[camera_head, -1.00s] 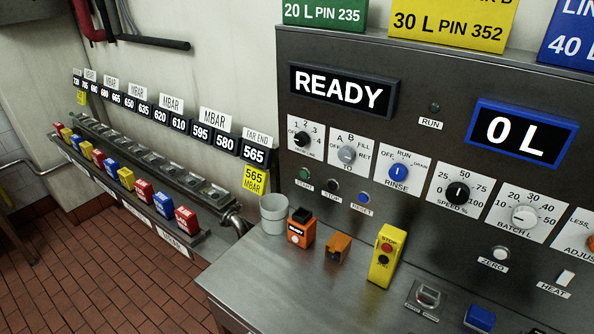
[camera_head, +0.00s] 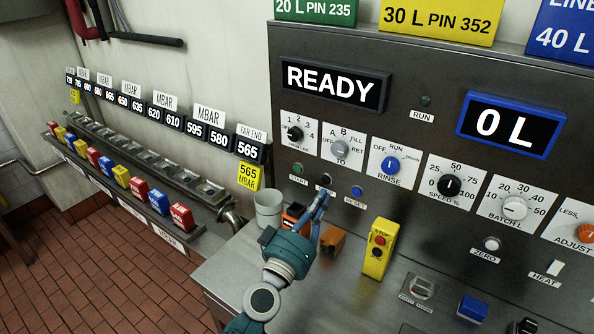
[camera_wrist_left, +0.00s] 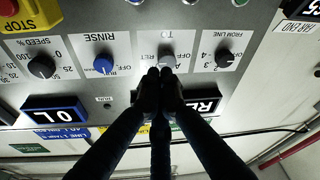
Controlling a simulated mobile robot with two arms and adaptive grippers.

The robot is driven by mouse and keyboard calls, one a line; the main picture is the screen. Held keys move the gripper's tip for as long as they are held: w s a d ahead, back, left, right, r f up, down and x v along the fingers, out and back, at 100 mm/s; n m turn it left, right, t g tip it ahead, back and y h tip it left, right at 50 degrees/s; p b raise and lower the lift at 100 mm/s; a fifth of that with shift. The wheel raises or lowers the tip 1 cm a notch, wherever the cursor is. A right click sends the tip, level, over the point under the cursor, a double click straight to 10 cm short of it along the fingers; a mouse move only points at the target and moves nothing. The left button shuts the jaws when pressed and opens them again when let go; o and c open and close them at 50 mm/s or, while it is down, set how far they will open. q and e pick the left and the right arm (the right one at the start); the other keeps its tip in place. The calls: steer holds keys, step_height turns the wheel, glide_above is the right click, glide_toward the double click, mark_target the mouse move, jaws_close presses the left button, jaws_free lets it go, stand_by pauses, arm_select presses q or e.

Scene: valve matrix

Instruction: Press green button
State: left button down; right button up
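The green button (camera_head: 297,168), labelled START, is on the metal panel below the leftmost knob. A black STOP button (camera_head: 326,180) and a blue RESET button (camera_head: 357,191) sit to its right. My left gripper (camera_head: 321,196) is in front of the panel, below and right of the green button, its tips pointing up near the STOP button. In the left wrist view its dark fingertips (camera_wrist_left: 160,77) are together with nothing seen between them. I cannot make out the green button there. My right gripper is not in view.
On the metal counter stand a grey cup (camera_head: 269,208), an orange box (camera_head: 333,240) and a yellow stop box (camera_head: 379,248). Another orange device is partly hidden behind my gripper. Knobs, such as the blue RINSE knob (camera_head: 390,165), line the panel.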

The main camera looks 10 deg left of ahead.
mark_target(298, 169)
arm_select(q)
steer(key=w+a+f+n+g+y, duration=0.2)
steer(key=w+a+f+n+y, duration=0.1)
steer(key=w+a+n+y, duration=0.1)
steer(key=w+a+f+n+g+y, duration=0.2)
steer(key=w+a+f+n+y, duration=0.1)
steer(key=a+n+y, duration=0.4)
steer(key=w+a+y, duration=0.1)
steer(key=a, duration=0.2)
steer(key=shift+a+f+y, duration=0.3)
steer(key=shift+f, duration=0.1)
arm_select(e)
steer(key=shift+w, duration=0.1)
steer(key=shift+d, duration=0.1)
arm_select(q)
steer(key=w+d+b, duration=0.1)
steer(key=w+b, duration=0.1)
steer(key=w+d+b, duration=0.1)
steer(key=w+b, duration=0.2)
steer(key=w+d+b, duration=0.1)
steer(key=w+b, duration=0.1)
steer(key=w, duration=0.1)
steer(key=shift+w, duration=0.1)
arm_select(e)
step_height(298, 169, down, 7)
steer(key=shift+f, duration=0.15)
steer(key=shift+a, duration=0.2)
